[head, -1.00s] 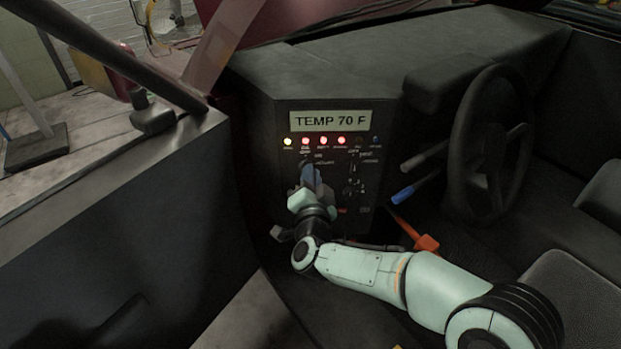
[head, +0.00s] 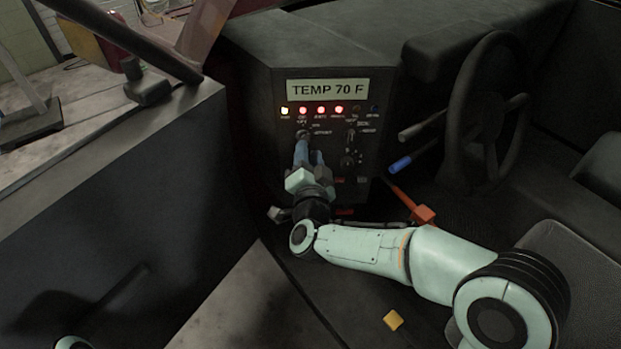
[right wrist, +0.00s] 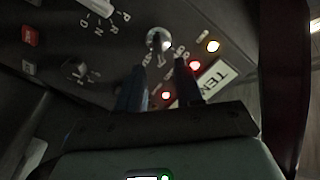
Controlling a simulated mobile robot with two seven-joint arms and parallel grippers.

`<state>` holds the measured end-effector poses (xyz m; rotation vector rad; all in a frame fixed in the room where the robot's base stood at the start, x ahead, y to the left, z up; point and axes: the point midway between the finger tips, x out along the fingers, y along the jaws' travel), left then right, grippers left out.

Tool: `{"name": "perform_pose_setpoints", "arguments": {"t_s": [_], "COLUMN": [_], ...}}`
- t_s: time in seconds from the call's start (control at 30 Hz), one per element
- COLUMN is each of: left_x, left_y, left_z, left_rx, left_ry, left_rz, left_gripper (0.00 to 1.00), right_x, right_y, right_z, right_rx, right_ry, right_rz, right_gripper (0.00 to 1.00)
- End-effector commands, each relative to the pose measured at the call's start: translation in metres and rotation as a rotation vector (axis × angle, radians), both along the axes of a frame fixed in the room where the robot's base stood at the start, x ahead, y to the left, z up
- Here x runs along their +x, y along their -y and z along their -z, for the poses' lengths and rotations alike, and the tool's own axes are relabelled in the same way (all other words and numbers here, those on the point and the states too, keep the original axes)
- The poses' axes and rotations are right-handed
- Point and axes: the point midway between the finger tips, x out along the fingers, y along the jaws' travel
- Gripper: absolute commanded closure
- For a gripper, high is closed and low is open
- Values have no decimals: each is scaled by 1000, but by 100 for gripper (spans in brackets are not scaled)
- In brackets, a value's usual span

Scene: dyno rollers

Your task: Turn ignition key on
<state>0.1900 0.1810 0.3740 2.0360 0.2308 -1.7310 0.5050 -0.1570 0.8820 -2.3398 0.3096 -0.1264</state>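The ignition key (head: 302,134) sits at the upper left of the dark control panel (head: 262,150), below a row of lights. In the right wrist view the metallic key (right wrist: 158,40) shows just beyond the fingertips, in line with the gap between them. My right gripper (head: 308,157) points up at the panel. Its two blue fingers are apart, with nothing seen between them; it also shows in the right wrist view (right wrist: 160,72). I cannot tell whether a finger touches the key. My left gripper is not in view.
A display (head: 328,90) reads TEMP 70 F. One yellowish and several red lights (head: 321,111) glow. A selector knob (head: 350,160) is right of the fingers. A blue-tipped lever (head: 400,165), red-orange lever (head: 423,214) and steering wheel (head: 490,110) stand further right.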

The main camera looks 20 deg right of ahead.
Motion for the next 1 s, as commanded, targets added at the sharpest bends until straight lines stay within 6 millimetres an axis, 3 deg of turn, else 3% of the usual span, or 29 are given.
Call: {"name": "perform_pose_setpoints", "arguments": {"t_s": [0.2,0.43,0.63,1.0], "left_x": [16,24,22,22], "left_y": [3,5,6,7], "left_z": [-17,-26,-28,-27], "left_rx": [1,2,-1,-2], "left_ry": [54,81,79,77], "left_rz": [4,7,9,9], "left_gripper": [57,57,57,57], "right_x": [-51,-89,-101,-101], "right_y": [-14,-24,-27,-27], "right_z": [-2,-1,0,0], "right_rx": [0,1,0,0], "right_ry": [-1,-1,0,-1], "right_rz": [-4,-3,-1,-1], "right_gripper": [64,64,64,64]}}
